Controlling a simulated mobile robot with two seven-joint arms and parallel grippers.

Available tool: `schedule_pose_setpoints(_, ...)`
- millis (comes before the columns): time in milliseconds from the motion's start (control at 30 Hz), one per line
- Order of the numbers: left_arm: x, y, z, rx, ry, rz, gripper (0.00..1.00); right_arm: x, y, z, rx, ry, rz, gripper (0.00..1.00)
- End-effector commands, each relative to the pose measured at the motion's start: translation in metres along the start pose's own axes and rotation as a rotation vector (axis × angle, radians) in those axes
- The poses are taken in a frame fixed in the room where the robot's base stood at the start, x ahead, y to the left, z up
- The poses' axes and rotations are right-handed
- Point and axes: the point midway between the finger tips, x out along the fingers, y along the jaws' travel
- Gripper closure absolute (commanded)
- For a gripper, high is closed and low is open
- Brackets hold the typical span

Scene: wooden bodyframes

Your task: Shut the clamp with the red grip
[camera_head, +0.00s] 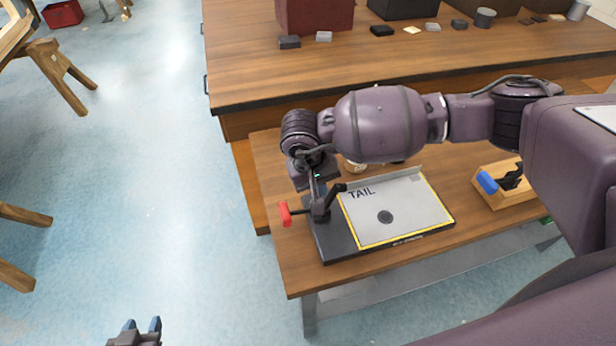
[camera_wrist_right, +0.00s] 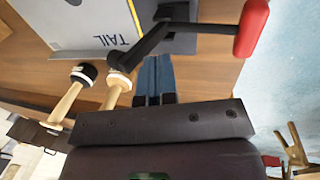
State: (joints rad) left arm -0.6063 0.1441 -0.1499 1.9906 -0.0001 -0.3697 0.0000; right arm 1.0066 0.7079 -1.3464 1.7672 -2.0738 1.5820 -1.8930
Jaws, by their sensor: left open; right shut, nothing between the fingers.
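The clamp has a red grip (camera_head: 285,213) at the end of a black lever. It stands on the left part of the black base, beside the grey plate (camera_head: 415,205) marked TAIL. The red grip sticks out to the left, past the base's edge, and a black arm angles up over the plate's corner. In the right wrist view the red grip (camera_wrist_right: 252,28) is at the upper right. My right gripper (camera_wrist_right: 155,75) is shut and empty, its blue fingertips just beside the black lever; I cannot tell whether they touch. My left gripper (camera_head: 141,326) is open and empty above the floor.
A wooden block with a blue-gripped tool (camera_head: 487,183) stands right of the plate. Two wooden-handled tools, one black-headed (camera_wrist_right: 83,73), lie near my right fingers. A larger table (camera_head: 300,75) with boxes is behind. The floor at left is clear beside the wooden frames.

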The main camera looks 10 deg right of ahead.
Motion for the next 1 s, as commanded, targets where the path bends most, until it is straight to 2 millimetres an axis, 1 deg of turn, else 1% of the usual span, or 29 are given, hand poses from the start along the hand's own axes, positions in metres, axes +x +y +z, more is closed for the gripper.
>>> schedule_pose_setpoints(100,-0.001,0.0,-0.005,0.0,0.005,0.0,0.57,0.005,0.009,0.0,0.002,-0.002,-0.001,1.0)
schedule_pose_setpoints(200,-0.001,0.0,-0.006,0.001,0.007,0.001,0.57,0.007,0.011,0.0,0.001,-0.001,-0.001,1.0)
schedule_pose_setpoints(567,0.001,0.0,-0.009,0.001,0.012,0.002,0.57,0.008,0.012,0.0,0.0,-0.001,-0.001,1.0)
schedule_pose_setpoints(733,0.003,0.0,-0.006,0.001,0.011,0.002,0.57,0.009,0.011,-0.002,0.0,0.0,-0.01,1.0)
schedule_pose_setpoints(1000,0.006,0.002,0.005,-0.002,0.002,0.001,0.57,0.008,0.007,-0.01,0.001,-0.001,-0.049,1.0)
